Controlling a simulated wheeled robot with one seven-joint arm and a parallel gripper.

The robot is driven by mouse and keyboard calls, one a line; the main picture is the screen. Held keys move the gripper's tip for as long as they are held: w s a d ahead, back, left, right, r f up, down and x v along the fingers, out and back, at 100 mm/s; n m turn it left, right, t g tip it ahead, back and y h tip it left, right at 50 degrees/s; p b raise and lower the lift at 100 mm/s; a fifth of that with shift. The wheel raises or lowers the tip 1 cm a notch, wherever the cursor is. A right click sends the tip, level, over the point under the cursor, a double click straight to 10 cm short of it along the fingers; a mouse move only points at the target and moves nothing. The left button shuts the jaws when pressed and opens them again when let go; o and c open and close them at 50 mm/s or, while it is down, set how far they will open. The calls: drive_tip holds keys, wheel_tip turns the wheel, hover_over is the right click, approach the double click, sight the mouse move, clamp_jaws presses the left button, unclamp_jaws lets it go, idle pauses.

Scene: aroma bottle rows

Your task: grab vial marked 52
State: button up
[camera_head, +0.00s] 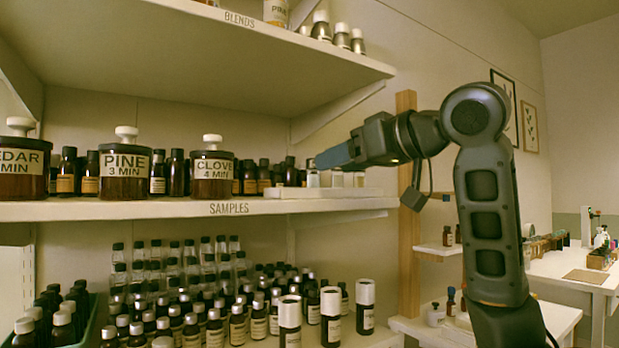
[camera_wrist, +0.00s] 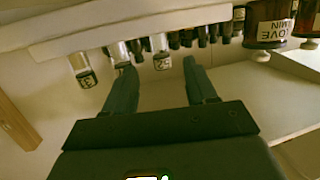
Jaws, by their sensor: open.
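A third vial (camera_wrist: 85,72) stands farther left with a label not fully readable. In the head view my gripper (camera_head: 324,160) is level with the samples shelf, beside the leftmost vial (camera_head: 312,178).
The vials stand at a white strip or tray (camera_head: 322,192) on the samples shelf (camera_head: 150,209). A CLOVE jar (camera_head: 212,170) and dark bottles (camera_head: 264,178) stand left of them. The upper shelf (camera_head: 200,40) overhangs. A wooden post (camera_head: 407,220) is at the right.

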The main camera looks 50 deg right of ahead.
sight(313, 177)
drive_tip(key=x, duration=0.5)
drive_tip(key=shift+f, duration=0.2)
drive_tip(key=shift+s, duration=0.1)
clamp_jaws()
